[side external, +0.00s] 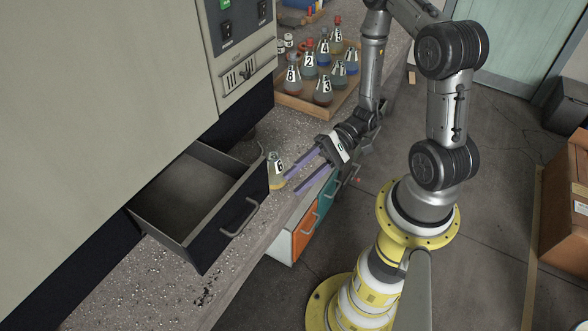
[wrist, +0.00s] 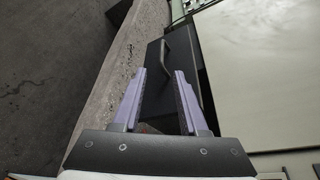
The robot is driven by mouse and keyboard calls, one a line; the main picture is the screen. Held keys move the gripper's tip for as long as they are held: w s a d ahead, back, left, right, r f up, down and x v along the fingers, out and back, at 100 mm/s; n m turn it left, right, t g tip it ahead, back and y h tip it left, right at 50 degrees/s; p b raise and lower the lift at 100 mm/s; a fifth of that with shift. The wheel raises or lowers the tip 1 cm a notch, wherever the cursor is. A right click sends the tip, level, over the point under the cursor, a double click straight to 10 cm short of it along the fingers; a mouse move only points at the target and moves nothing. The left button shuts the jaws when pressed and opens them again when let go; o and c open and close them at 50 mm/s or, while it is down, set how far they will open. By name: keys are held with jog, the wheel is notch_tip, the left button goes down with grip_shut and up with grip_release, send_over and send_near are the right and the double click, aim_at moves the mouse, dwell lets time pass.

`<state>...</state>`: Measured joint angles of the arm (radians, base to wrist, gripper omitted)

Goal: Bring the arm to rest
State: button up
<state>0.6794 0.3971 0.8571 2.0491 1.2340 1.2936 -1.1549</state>
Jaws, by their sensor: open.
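My gripper (side external: 306,174) is held above the front edge of the bench, its two purple fingers apart with nothing between them. In the wrist view my gripper (wrist: 158,82) is also open and empty. A flask marked 6 (side external: 275,170) stands upright on the bench, just left of the fingertips and apart from them as far as I can tell. My arm is bent and reaches out from its yellow base over the bench edge.
A drawer (side external: 250,204) stands pulled open and looks empty; its handle also shows in the wrist view. A wooden tray (side external: 290,103) holds several numbered flasks behind my gripper. A large cabinet (side external: 110,110) stands at left. Orange and teal drawers (side external: 305,236) sit below the bench.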

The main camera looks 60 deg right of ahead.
jog(key=s+a+r+n+g+h, duration=0.2)
jog(key=s+r+n+g+h, duration=0.1)
jog(key=r+n, duration=0.4)
jog(key=s+a+r+n+g+h, duration=0.2)
jog(key=r+n+h, duration=0.2)
jog(key=r+n, duration=0.3)
jog(key=s+d+r+m+t+h, duration=0.3)
jog(key=d+r+t+h, duration=0.3)
jog(key=d, duration=0.3)
jog(key=shift+s+d+r+m+h, duration=0.3)
jog(key=shift+r+m+h, duration=0.25)
jog(key=shift+h, duration=0.35)
